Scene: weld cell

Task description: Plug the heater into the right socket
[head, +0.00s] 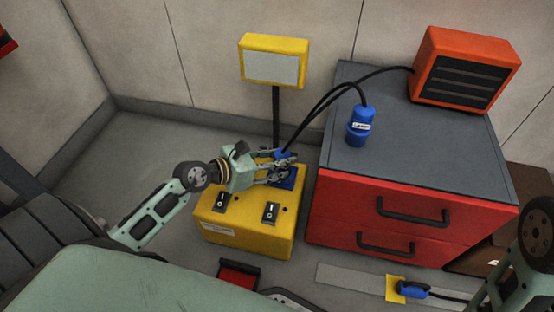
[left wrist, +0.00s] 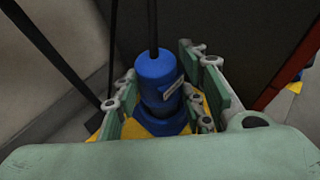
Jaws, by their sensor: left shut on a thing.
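My left gripper (head: 275,170) is shut on a blue plug (head: 283,155) above the back right of the yellow socket box (head: 243,238). In the left wrist view the blue plug (left wrist: 158,80) stands between the fingers, cable up, over a blue socket base (left wrist: 165,127). A blue socket area (head: 291,183) shows beside the fingers in the head view. I cannot tell whether the plug is fully seated. The orange heater (head: 463,70) stands on the red cabinet, and its black cable arcs left toward the gripper. My right gripper is out of view.
A labelled blue plug (head: 358,126) stands on the red cabinet (head: 385,215). Another blue plug (head: 412,290) lies low at the right.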

